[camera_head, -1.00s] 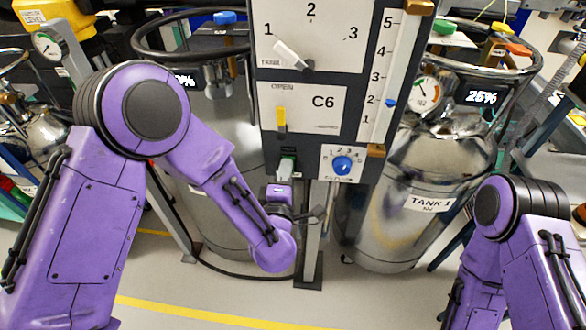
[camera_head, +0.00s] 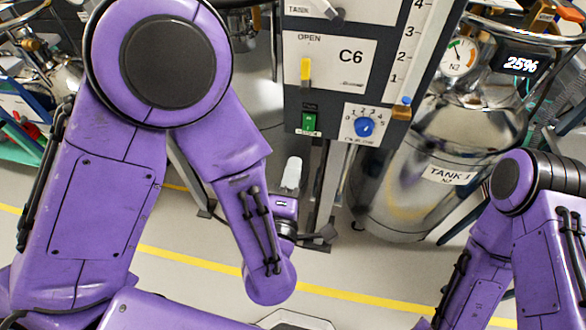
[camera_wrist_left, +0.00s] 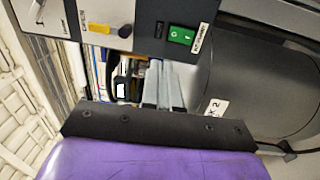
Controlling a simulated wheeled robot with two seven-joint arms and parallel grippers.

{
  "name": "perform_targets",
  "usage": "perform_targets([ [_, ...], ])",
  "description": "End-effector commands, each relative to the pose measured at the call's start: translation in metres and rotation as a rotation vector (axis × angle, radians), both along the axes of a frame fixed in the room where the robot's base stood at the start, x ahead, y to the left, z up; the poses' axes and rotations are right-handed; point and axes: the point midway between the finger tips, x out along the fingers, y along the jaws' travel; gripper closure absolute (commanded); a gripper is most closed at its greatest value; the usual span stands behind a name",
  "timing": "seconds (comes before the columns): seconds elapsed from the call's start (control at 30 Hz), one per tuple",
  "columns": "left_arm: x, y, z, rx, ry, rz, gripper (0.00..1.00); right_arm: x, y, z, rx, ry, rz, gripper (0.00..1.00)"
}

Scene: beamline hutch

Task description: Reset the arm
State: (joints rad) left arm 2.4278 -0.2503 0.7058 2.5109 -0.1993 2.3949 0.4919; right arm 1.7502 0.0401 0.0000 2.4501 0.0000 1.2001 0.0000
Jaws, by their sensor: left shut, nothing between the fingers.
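My left gripper (camera_head: 291,175) hangs in front of and below the C6 panel (camera_head: 335,70) in the head view, with its pale fingers together and nothing between them. In the left wrist view the closed grey fingers (camera_wrist_left: 162,86) point toward the panel's lower edge, clear of it. The panel carries a yellow lever (camera_head: 305,70) under the word OPEN, a green switch (camera_head: 309,121) and a blue knob (camera_head: 365,127). The green switch also shows in the left wrist view (camera_wrist_left: 181,36), with nothing touching it. My right arm shows at the right; its gripper is outside the frames.
Tank 1 (camera_head: 405,200), a shiny vessel with a gauge (camera_head: 459,57) and a 25% display (camera_head: 521,65), stands right of the panel. A dark cylinder (camera_wrist_left: 265,85) is at the right in the left wrist view. The floor with its yellow line (camera_head: 365,298) is open in front.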

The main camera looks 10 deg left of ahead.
Motion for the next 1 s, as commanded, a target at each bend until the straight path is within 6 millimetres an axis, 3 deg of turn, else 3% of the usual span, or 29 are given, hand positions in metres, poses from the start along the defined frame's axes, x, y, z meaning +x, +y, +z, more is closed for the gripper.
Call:
perform_targets([
  [0.47, 0.0, 0.0, 0.0, 0.0, 0.0, 0.0, 1.0, 0.0, 0.0, 0.0, 0.0, 0.0, 0.0, 0.57],
  [0.57, 0.0, -0.008, -0.005, 0.078, 0.027, -0.038, 1.0, 0.0, 0.0, 0.0, 0.0, 0.0, 0.0, 0.57],
  [0.63, 0.003, -0.021, -0.018, 0.23, 0.082, -0.112, 1.0, 0.0, 0.0, 0.0, 0.0, 0.0, 0.0, 0.57],
  [0.7, 0.013, -0.014, -0.047, 0.466, 0.187, -0.17, 1.0, 0.0, 0.0, -0.001, 0.0, 0.0, 0.0, 0.57],
  [0.8, 0.01, 0.031, -0.129, 0.782, 0.477, -0.256, 1.0, 0.0, 0.0, 0.0, 0.0, 0.0, 0.0, 0.57],
  [0.87, -0.006, 0.063, -0.173, 0.898, 0.644, -0.308, 1.0, 0.0, 0.0, 0.0, 0.0, 0.0, 0.0, 0.57],
  [0.9, -0.021, 0.084, -0.199, 0.955, 0.751, -0.341, 1.0, 0.0, 0.0, 0.0, 0.0, 0.0, 0.0, 0.57],
  [1.0, -0.069, 0.137, -0.254, 1.041, 1.005, -0.412, 1.0, 0.0, 0.0, 0.0, 0.0, 0.0, 0.0, 0.57],
])
